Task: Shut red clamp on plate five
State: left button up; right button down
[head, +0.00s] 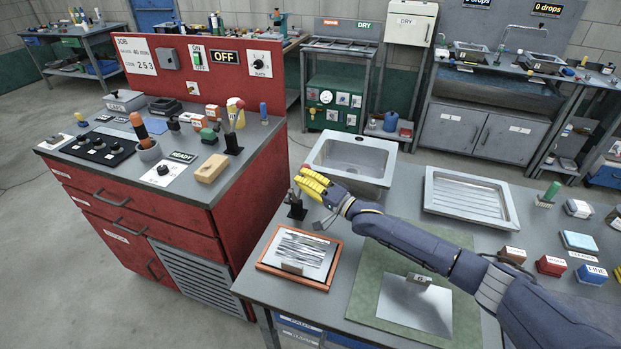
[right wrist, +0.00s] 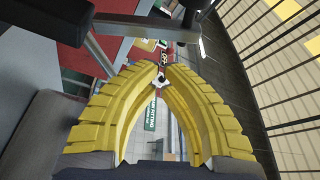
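A toggle clamp with a dark upright (head: 297,207) stands at the back left of the near bench, behind a wood-framed plate with streaks (head: 303,250). My right gripper (head: 311,184), with yellow fingers, is beside and above this clamp, to its right. The right wrist view shows the fingers (right wrist: 161,68) with their tips together and nothing visible between them. Dark and grey bars (right wrist: 130,19) cross in front of the fingers there. Another clamp with a red-tipped handle (head: 232,137) stands on the red cabinet. I cannot read a number five on any plate. My left gripper is out of view.
A sink basin (head: 352,161) lies behind the gripper and a ribbed tray (head: 470,199) to its right. A green mat (head: 365,292) bears a grey sheet (head: 425,315) under my right arm. Small boxes and blocks (head: 551,265) stand at the right. The red cabinet (head: 240,190) is close on the left.

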jog(key=shift+s+a+f, duration=0.25)
jog(key=shift+s, duration=0.3)
jog(key=shift+s+a+f, duration=0.2)
jog(key=shift+s, duration=0.3)
jog(key=shift+s+a, duration=0.1)
